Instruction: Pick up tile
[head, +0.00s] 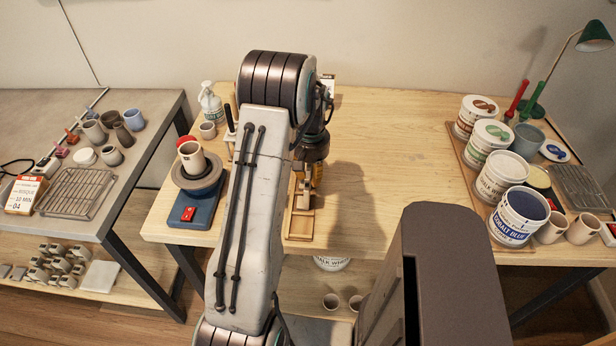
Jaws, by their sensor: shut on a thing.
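My gripper (310,180) points down over the middle of the wooden table, behind my arm link and mostly hidden by it. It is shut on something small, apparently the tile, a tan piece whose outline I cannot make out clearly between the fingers. Right below and in front of it is a narrow wooden tray (299,229) lying on the table. I cannot tell whether the held piece still touches the tray.
A banding wheel (200,182) with a cup stands at the left. Several glaze buckets (500,177) crowd a board at the right. The table (390,150) is clear between gripper and buckets. A grey side table (150,155) holds cups and a wire rack (75,193).

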